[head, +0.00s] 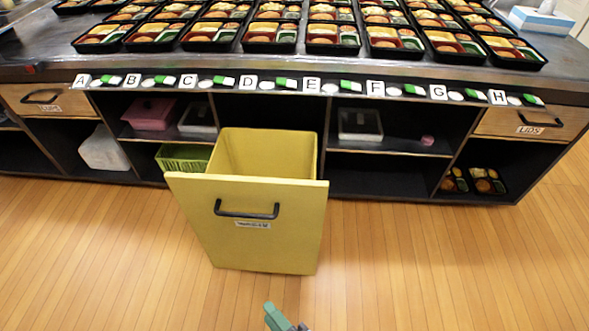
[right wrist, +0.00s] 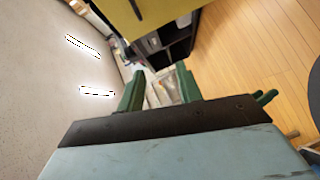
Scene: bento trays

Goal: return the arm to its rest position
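My right gripper (right wrist: 160,88) shows in the right wrist view with its two green fingers apart and nothing between them. In the head view a green part of it (head: 276,318) shows at the bottom edge, in front of the yellow bin and well apart from it. My left gripper is not in the frames.
A yellow drawer-like bin (head: 190,215) with a black handle stands pulled out from the counter (head: 300,73). Bento trays (head: 272,45) stand in rows on top. Shelves below hold a pink bin (head: 150,113) and a green basket (head: 172,157). The wooden floor around the yellow bin is clear.

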